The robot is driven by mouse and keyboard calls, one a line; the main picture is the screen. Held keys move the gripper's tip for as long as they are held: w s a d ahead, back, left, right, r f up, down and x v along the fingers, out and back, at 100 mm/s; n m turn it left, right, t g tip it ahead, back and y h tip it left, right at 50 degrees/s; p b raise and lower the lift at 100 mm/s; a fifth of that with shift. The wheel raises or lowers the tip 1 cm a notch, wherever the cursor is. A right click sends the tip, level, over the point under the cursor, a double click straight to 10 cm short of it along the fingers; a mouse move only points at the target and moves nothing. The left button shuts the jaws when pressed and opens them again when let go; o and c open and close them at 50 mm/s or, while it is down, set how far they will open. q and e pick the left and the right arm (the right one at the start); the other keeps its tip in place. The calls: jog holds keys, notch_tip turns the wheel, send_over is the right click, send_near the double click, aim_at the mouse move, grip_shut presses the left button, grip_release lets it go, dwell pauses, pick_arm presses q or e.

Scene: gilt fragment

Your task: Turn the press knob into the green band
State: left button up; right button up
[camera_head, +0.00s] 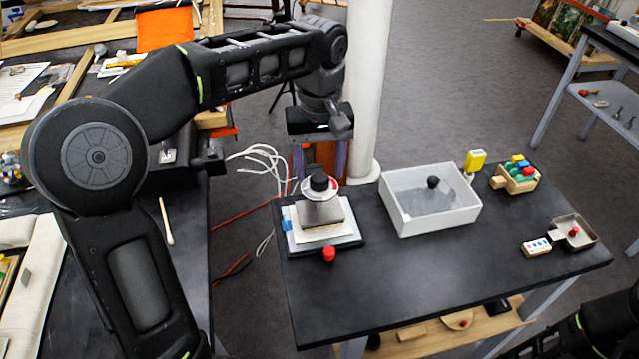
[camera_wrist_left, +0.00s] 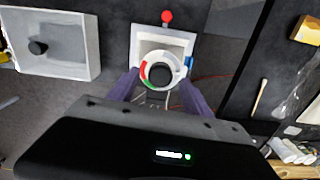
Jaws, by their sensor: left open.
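The press (camera_head: 322,212) stands at the left end of the black table, with a black round knob (camera_head: 319,182) on top. In the left wrist view the knob (camera_wrist_left: 160,75) sits inside a white dial ring (camera_wrist_left: 143,70) with a red part at its left and a green band (camera_wrist_left: 147,84) at its lower left. My left gripper (camera_head: 319,170) is open, pointing down at the knob from behind. In the wrist view its purple fingers (camera_wrist_left: 159,84) are on either side of the dial, seemingly apart from it. Any pointer mark on the knob is too small to see.
A red ball (camera_head: 329,254) is at the press's front. A white tray (camera_head: 408,226) with a black-knobbed lid or plate stands right of it. A wooden crate (camera_head: 513,187) and a small metal tray (camera_head: 590,238) are farther right. A white column (camera_head: 368,90) rises behind. The table's front middle is clear.

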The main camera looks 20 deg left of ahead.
pick_arm(q)
jog(key=shift+f, duration=1)
jog(key=shift+c, duration=0.4)
grip_shut()
